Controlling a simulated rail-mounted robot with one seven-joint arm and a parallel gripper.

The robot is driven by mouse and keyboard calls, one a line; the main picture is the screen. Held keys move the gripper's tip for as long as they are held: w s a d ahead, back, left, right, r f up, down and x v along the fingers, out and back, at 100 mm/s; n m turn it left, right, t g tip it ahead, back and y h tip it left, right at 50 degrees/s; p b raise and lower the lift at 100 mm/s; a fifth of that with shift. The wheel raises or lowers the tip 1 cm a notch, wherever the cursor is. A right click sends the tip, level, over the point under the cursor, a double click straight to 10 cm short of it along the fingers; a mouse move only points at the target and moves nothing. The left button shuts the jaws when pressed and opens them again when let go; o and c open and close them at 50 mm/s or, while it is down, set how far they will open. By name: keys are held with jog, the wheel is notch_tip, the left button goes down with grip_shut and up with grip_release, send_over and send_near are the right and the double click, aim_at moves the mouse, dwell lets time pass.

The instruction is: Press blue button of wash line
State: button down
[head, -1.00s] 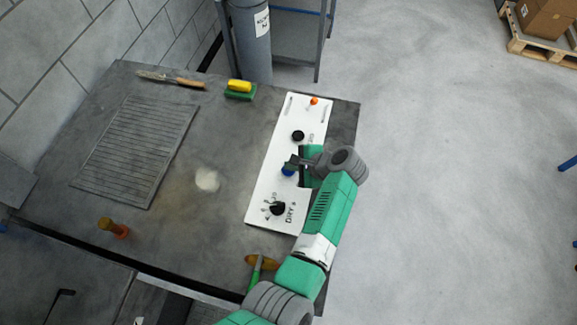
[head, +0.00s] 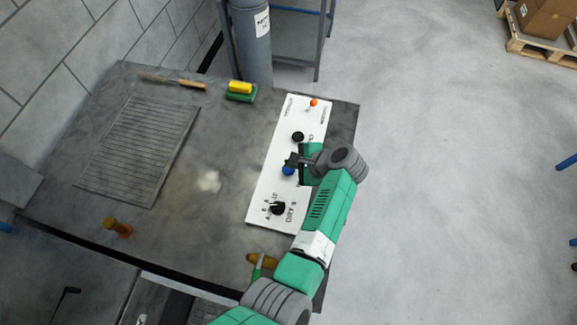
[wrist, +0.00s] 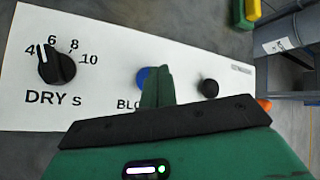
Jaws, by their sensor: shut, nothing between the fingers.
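The blue button (head: 288,171) sits on the white control panel (head: 262,190), between a black dial marked DRY (head: 278,208) and a black knob (head: 298,136). My gripper (head: 291,159) is shut and empty, its tip just beside the button on the side toward the black knob. In the wrist view the green fingers (wrist: 157,85) stand in front of the blue button (wrist: 143,77) and hide part of it. A label beginning "BLO" is partly covered. I cannot tell whether the fingertips touch the button or the panel.
An orange-tipped switch (head: 314,103) is at the panel's far end. A yellow and green sponge (head: 240,91), a wooden-handled tool (head: 190,83), an orange-brown object (head: 118,228) and a green-and-orange tool (head: 262,262) lie on the bench. The bench's middle is mostly clear.

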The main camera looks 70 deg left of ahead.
aim_at(292, 170)
notch_tip(292, 170, up, 5)
jog(key=p, duration=0.5)
dwell(0.7)
